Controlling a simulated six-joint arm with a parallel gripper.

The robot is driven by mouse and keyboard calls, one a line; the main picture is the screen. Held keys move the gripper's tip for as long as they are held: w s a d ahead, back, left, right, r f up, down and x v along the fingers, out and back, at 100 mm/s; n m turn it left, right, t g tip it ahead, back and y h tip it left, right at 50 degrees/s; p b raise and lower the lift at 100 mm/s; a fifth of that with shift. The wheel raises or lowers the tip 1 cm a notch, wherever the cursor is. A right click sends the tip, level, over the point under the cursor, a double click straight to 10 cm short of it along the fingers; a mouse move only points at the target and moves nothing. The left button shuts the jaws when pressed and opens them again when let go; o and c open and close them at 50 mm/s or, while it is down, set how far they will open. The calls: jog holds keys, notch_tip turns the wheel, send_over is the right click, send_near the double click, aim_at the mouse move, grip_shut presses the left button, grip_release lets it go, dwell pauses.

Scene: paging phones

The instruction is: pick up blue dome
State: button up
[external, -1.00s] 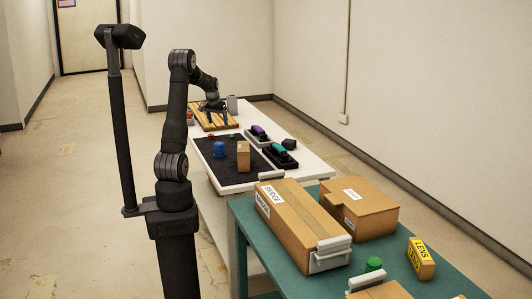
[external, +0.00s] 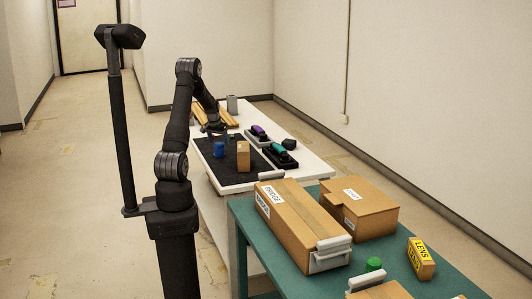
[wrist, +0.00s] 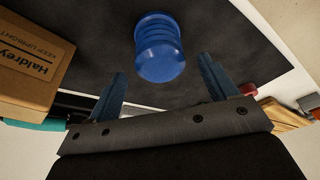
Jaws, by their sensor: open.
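The blue dome (external: 219,149) stands on the black mat (external: 205,150) on the white table. It looks like a ribbed blue cylinder with a rounded end in the wrist view (wrist: 160,47). My gripper (wrist: 162,80) is open and empty, with its two blue fingers spread apart. The dome lies just beyond the fingertips, roughly centred between them and not visibly touched. In the external view my gripper (external: 216,131) is just behind and above the dome; the fingers are partly hidden there.
A cardboard box (external: 243,155) stands beside the dome; it also shows in the wrist view (wrist: 30,65). Phones with purple (external: 258,130) and green (external: 279,149) handsets lie to the right. A wooden rack (external: 228,116) is at the far end.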

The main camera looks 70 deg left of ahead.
aim_at(219, 143)
jog(key=x, duration=0.5)
jog(key=shift+s, duration=0.1)
jog(key=c, duration=1.1)
jog(key=shift+r, duration=0.1)
